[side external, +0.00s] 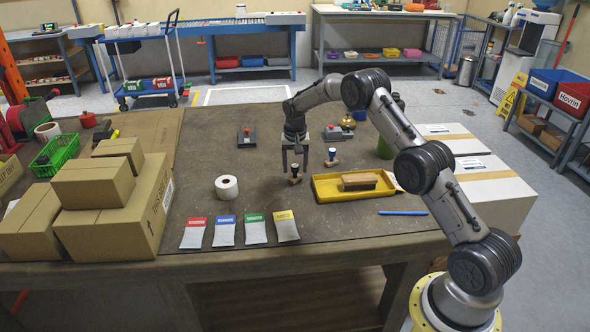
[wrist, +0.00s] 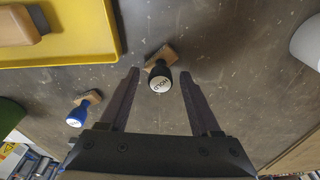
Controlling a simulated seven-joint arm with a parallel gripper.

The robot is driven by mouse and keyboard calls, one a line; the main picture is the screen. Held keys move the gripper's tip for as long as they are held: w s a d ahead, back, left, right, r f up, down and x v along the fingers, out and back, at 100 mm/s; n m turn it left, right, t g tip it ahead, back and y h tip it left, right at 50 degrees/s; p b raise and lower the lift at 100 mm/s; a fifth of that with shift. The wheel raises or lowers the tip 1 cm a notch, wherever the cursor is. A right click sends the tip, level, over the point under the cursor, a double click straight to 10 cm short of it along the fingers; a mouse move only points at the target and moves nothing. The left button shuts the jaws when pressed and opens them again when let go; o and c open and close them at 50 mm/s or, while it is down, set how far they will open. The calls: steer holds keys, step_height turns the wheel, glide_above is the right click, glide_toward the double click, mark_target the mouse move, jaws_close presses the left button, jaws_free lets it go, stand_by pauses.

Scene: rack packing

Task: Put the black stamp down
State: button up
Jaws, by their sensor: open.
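The black stamp (wrist: 160,77) stands on the table between the fingers of my gripper (wrist: 158,80) in the wrist view. It has a wooden base, a black handle and a white label on top. My gripper (side external: 294,170) is open around it, with a gap at each finger. In the side view the black stamp (side external: 295,173) is small and partly hidden by the fingers. A second stamp with a blue top (side external: 332,154) stands to its right, and it also shows in the wrist view (wrist: 77,115).
A yellow tray (side external: 322,196) holding a wooden block lies right of my gripper. Several coloured-top packets (side external: 255,230) lie in front. Cardboard boxes (side external: 110,205) fill the table's left side. Bare table surrounds the stamp.

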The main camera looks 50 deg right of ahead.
mark_target(295, 180)
step_height(295, 180, up, 10)
steer(key=a, duration=0.1)
steer(key=s+a+r+n+t, duration=0.1)
steer(key=s+a+r+n, duration=0.1)
steer(key=s+a+r, duration=0.6)
steer(key=s+a+r+n+t, duration=0.1)
steer(key=s+a+r+n, duration=0.3)
steer(key=s+r, duration=0.5)
steer(key=s+a+n+t, duration=0.1)
steer(key=s+a, duration=0.2)
steer(key=s, duration=0.4)
steer(key=s+a+f+n, duration=0.1)
steer(key=s+a, duration=0.2)
steer(key=s, duration=0.5)
steer(key=s+a+f+n+t+y, duration=0.1)
steer(key=s+a+n, duration=0.1)
steer(key=s, duration=0.6)
steer(key=shift+s+a+f+t, duration=0.2)
steer(key=shift+s+a+t, duration=0.1)
steer(key=shift+a, duration=0.35)
